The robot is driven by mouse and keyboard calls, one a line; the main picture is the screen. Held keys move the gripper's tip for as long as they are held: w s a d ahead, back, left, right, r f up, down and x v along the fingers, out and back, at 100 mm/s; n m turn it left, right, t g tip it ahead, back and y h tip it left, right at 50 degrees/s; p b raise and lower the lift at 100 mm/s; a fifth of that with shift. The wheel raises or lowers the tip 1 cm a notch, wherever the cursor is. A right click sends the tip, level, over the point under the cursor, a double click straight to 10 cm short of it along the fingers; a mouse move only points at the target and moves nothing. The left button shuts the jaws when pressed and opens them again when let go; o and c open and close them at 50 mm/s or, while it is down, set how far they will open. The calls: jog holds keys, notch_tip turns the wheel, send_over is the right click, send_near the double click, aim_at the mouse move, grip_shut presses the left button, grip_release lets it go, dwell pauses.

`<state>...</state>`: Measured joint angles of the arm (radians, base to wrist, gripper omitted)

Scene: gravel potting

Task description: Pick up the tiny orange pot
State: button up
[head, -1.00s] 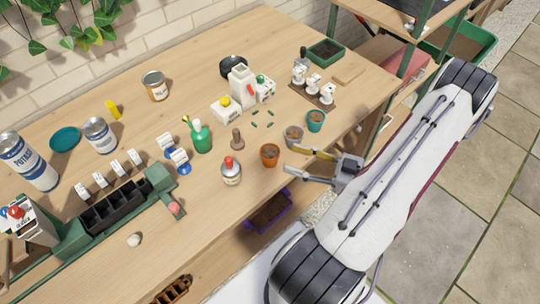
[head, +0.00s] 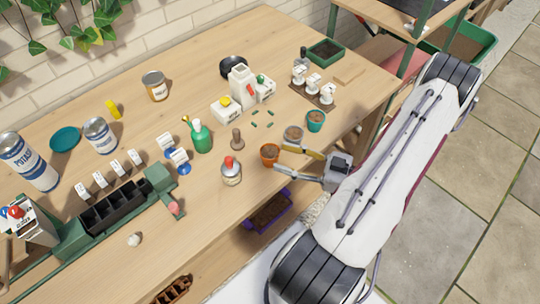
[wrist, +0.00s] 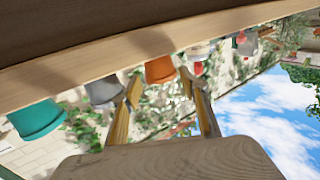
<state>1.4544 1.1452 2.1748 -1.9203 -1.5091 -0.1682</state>
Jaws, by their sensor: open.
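The tiny orange pot (head: 269,154) stands upright near the front edge of the bench, with brown fill in it. In the wrist view the orange pot (wrist: 160,69) shows between and beyond the two fingers. My gripper (head: 293,158) is open and empty, with its fingertips just to the right of the pot. In the wrist view the gripper (wrist: 158,90) has its fingers spread on either side of the pot. I cannot tell whether either finger touches it.
A grey pot (head: 293,134) stands close behind the gripper, and a teal pot (head: 316,121) is farther right. A red-capped bottle (head: 231,172) stands left of the orange pot.

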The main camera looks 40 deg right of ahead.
aim_at(270, 151)
jog(key=shift+w, duration=0.1)
dwell(0.3)
jog(key=shift+x, duration=2.55)
jog(key=c, duration=0.8)
